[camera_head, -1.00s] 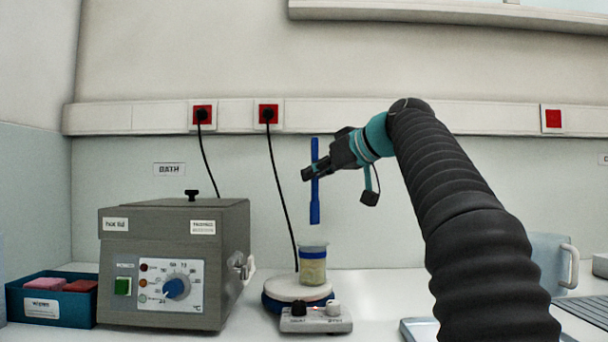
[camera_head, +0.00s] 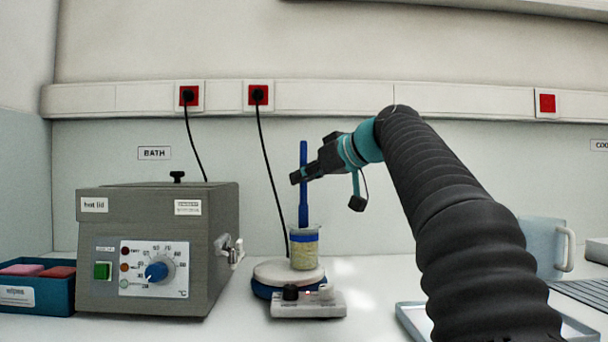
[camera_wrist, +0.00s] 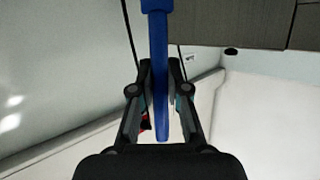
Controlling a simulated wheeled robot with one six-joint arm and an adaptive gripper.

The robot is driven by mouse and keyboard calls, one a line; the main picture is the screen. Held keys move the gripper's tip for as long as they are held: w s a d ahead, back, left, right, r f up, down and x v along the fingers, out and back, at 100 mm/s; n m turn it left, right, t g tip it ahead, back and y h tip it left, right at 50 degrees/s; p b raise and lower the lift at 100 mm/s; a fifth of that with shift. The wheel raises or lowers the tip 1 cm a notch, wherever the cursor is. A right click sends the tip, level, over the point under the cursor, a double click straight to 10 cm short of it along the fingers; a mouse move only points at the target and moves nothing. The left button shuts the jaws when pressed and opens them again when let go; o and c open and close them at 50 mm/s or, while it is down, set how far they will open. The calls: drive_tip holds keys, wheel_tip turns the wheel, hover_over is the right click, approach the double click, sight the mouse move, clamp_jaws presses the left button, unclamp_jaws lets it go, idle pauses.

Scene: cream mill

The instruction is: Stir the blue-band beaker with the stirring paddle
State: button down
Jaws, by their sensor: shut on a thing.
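My gripper (camera_head: 305,174) is shut on the blue stirring paddle (camera_head: 303,155) and holds it upright. In the wrist view the paddle (camera_wrist: 160,75) runs between the two fingers (camera_wrist: 161,92). The blue-band beaker (camera_head: 304,249) stands on the round hotplate (camera_head: 289,272) and holds a yellowish content. The paddle's lower end is at the beaker's mouth in the head view; I cannot tell how far inside it reaches. The beaker does not show clearly in the wrist view.
A grey bath box (camera_head: 150,215) with a blue dial stands left of the beaker. A blue bin (camera_head: 38,292) with wipes is at the far left. A pale jug (camera_head: 541,245) and a tray (camera_head: 408,316) are at right. Cables hang behind.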

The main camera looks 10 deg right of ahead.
sight(307, 203)
drive_tip(key=shift+f+b, duration=2.45)
drive_tip(key=shift+f, duration=0.5)
drive_tip(key=shift+d, duration=0.25)
